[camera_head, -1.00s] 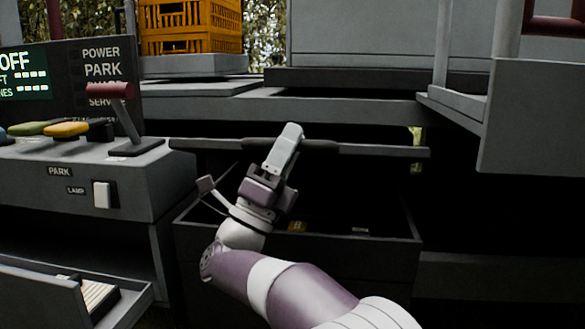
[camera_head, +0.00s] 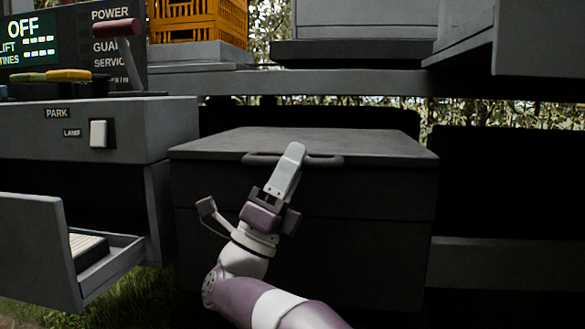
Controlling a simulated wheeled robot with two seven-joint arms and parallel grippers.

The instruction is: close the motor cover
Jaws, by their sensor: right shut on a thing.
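The motor cover (camera_head: 370,145) is a dark grey lid lying flat on top of a dark box, the motor housing (camera_head: 370,250). A dark bar handle (camera_head: 325,160) runs along the lid's front edge. My right gripper (camera_head: 293,152) is at this handle, shut on it, with its fingers pointing up and away. The gripper hides part of the handle and the box front. The inside of the box is hidden under the lid. My left gripper is not in view.
A control panel with a lamp switch (camera_head: 98,133) and a red-handled lever (camera_head: 117,28) stands at the left. Below it an open drawer (camera_head: 35,250) sticks out. An orange crate (camera_head: 198,22) stands on the deck behind. Grass shows at the lower left.

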